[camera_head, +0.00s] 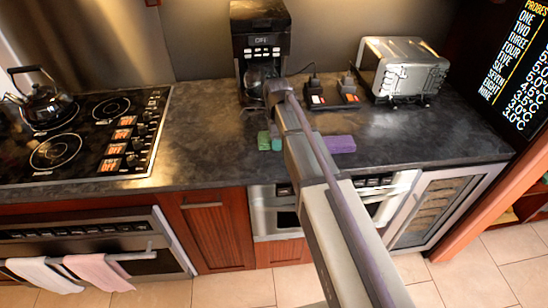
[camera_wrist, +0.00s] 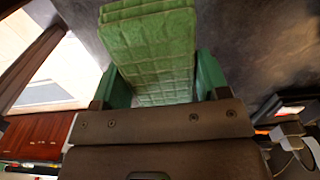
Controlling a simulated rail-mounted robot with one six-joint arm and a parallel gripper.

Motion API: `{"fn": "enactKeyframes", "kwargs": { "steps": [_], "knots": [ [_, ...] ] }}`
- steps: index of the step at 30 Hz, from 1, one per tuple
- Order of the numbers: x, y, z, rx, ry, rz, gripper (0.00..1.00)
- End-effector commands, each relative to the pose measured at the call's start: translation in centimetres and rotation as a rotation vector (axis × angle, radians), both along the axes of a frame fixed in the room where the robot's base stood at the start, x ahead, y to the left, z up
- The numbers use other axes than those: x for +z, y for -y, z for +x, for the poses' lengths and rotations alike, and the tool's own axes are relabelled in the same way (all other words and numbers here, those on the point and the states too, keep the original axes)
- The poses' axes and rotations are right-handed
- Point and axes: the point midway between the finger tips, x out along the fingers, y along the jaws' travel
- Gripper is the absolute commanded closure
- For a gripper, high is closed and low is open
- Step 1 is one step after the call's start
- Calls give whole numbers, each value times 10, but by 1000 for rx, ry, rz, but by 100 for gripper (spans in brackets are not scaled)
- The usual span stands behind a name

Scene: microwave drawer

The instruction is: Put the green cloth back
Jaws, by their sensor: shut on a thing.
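The green cloth (camera_wrist: 150,45) is a folded, quilted pad that fills the space between the two teal fingers of my gripper (camera_wrist: 162,82) in the wrist view. My gripper is shut on it. In the head view a small part of the green cloth (camera_head: 264,141) shows near the front edge of the counter, left of my arm, with a teal finger beside it. My arm hides the rest. I cannot tell whether the cloth touches the counter.
A purple cloth (camera_head: 341,144) lies on the counter (camera_head: 205,140) just right of my arm. A coffee maker (camera_head: 262,45) and a toaster oven (camera_head: 402,68) stand behind. A stove (camera_head: 80,135) with a kettle (camera_head: 40,100) is at left. The counter between stove and arm is clear.

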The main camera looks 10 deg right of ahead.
Motion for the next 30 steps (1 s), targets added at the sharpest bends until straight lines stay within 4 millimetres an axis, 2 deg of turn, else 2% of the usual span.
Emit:
{"fn": "enactKeyframes", "kwargs": {
  "steps": [1, 5, 10, 17, 21, 22, 30],
  "knots": [
    [-12, 0, 0, 0, 0, 0, 62],
    [-13, 0, 0, 0, 0, 0, 62],
    [-47, 0, 0, 0, 0, 0, 62],
    [-43, 0, 0, 0, 0, 0, 62],
    [-48, 0, 0, 0, 0, 0, 62],
    [-48, 0, 0, 0, 0, 0, 31],
    [-46, 0, 0, 0, 0, 0, 6]
  ]
}}
